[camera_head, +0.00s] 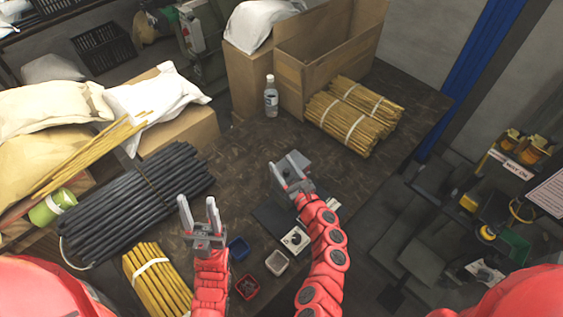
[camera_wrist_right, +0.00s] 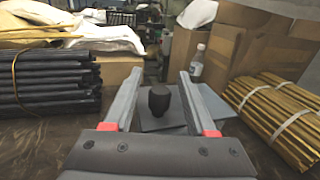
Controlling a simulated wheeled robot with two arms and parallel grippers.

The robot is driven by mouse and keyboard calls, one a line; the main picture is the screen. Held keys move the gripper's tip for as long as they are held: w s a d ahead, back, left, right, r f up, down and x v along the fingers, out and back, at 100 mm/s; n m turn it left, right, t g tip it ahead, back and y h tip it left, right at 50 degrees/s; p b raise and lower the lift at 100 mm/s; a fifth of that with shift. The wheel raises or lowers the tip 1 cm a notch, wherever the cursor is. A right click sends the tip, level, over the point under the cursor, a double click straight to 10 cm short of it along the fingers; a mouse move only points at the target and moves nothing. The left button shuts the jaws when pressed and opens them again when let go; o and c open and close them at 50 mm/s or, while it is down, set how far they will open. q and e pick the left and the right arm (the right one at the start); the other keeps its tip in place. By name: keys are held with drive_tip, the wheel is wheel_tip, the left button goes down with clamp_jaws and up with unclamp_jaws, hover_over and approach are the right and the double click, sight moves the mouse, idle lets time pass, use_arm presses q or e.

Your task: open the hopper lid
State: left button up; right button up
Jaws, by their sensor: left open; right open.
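In the right wrist view a black knob (camera_wrist_right: 159,100) stands on a flat grey plate (camera_wrist_right: 160,123), which looks like the hopper lid lying flat. My right gripper (camera_wrist_right: 159,78) is open, with one finger to each side of the knob in that view. Whether the fingers are level with the knob or touch it, I cannot tell. In the head view my right gripper (camera_head: 287,166) covers most of the hopper and hides the knob. My left gripper (camera_head: 198,210) is open and empty, above the table at left of centre, apart from the hopper.
A dark base with a white-faced dial (camera_head: 295,240) stands beside my right arm. Small blue (camera_head: 238,248), white (camera_head: 277,263) and red (camera_head: 248,287) bins lie between my arms. A bottle (camera_head: 271,97) and stick bundles (camera_head: 352,115) stand behind. Black rods (camera_head: 135,200) lie left.

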drive_tip(key=shift+w+a, duration=0.25)
drive_tip(key=shift+w, duration=0.05)
clamp_jaws()
idle(1.4)
